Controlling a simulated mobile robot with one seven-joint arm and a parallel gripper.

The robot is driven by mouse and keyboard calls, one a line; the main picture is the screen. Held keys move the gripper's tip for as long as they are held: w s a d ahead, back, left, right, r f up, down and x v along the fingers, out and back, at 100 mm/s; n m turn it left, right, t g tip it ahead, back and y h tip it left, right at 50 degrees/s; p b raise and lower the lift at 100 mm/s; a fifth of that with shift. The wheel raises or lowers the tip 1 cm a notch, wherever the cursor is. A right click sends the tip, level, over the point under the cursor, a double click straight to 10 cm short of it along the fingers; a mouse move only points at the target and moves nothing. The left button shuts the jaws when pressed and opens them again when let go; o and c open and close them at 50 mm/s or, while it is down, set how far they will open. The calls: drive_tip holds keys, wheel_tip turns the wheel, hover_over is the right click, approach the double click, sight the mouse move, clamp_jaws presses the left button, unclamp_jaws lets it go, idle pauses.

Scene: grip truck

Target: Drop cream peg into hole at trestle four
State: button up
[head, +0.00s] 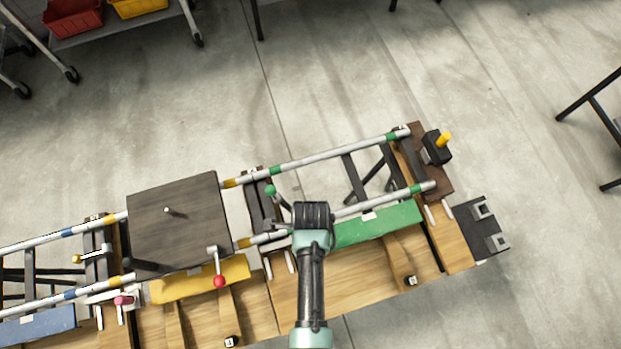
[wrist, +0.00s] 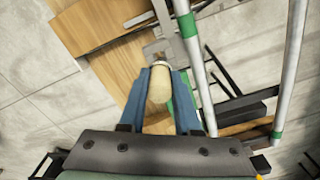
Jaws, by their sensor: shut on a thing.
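The cream peg (wrist: 160,88) is held between the blue fingers of my gripper (wrist: 160,80) in the wrist view. The fingers are shut on it, and its far end points toward a grey metal fitting (wrist: 166,46) beside a wooden board. I cannot tell whether the peg touches the fitting, and no hole is clearly visible. In the head view my gripper (head: 313,215) is over the near rail, left of the green panel (head: 375,225); the peg is hidden beneath it. Small number tags (head: 410,281) are on the wooden boards, too small to read surely.
White rails (head: 340,148) with coloured bands run along the row. A dark square board (head: 180,220) lies across them at left. A green-knobbed lever (head: 270,190) stands close to my gripper. A black block with a yellow peg (head: 445,139) is at the right end.

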drive_tip(key=shift+f+b, duration=2.05)
drive_tip(key=shift+f, duration=0.6)
drive_tip(key=o, duration=1)
drive_tip(key=shift+o, duration=0.2)
wheel_tip(320, 180, up, 13)
